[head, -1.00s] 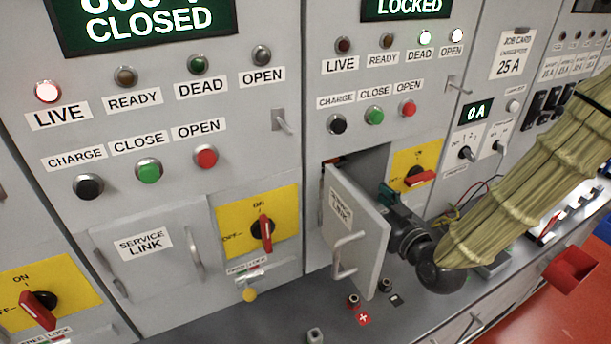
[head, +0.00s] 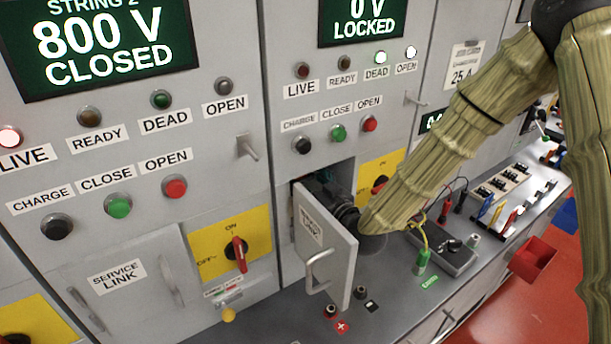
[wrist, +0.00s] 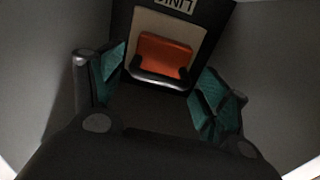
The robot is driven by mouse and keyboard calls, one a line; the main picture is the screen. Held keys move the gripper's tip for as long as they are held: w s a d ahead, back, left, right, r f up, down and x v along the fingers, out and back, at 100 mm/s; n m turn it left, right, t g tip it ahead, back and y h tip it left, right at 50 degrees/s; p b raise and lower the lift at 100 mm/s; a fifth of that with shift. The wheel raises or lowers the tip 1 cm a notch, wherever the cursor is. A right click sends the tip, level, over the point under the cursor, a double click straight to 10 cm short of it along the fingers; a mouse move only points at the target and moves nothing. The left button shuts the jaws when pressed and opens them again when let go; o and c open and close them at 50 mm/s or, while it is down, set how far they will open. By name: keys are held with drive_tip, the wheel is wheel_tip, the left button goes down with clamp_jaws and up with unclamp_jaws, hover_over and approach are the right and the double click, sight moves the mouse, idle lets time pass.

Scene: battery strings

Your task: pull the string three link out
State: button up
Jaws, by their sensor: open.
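The string three cabinet door (head: 327,240) stands open in the head view, and its display reads 0 V LOCKED. In the wrist view the orange link (wrist: 163,58) with a dark bar handle (wrist: 160,80) sits in a pale recess at the back of the compartment, under a LINK label. My gripper (wrist: 160,88) is open, with teal finger pads left and right of the handle and apart from it. In the head view my gripper is inside the compartment, mostly hidden by the open door and my wrist.
The open door with its bar handle (head: 320,272) stands just left of my arm. Grey compartment walls (wrist: 268,75) lie close on both sides. A bench (head: 385,300) below holds terminals, a grey meter (head: 448,255) and tools. A red bin (head: 533,260) hangs at its front right.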

drive_tip(key=shift+w+a, duration=0.25)
drive_tip(key=shift+w, duration=0.05)
drive_tip(key=shift+c, duration=0.2)
